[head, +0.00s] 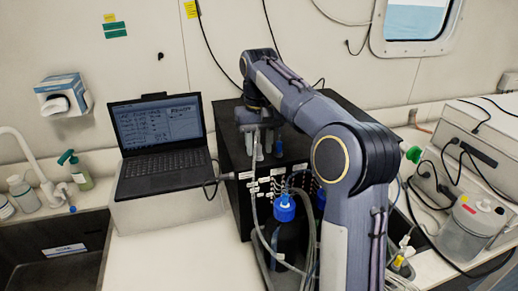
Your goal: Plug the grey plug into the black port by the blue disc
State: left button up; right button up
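A black box (234,150) stands on the counter in the middle, with a column of small white labels and cable ends on its front face. My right arm reaches over it, and my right gripper (253,148) points down over the box's top near its front edge. The gripper is small here, and I cannot tell whether its fingers are apart or hold something. A grey cable (257,222) hangs down the front beneath it. I cannot pick out the grey plug, the black port or the blue disc with certainty. My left gripper is not in view.
An open laptop (160,160) stands on a white block left of the box, with a dark cable running to the box. A blue-capped bottle (285,208) and tubing stand in front. Grey equipment (478,135) fills the right. The white counter (165,262) at front left is clear.

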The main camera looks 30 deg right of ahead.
jog(key=shift+p, duration=0.35)
grip_shut()
jog(key=shift+r, duration=0.1)
dwell(0.3)
jog(key=shift+r+p, duration=0.5)
jog(key=shift+r, duration=2.4)
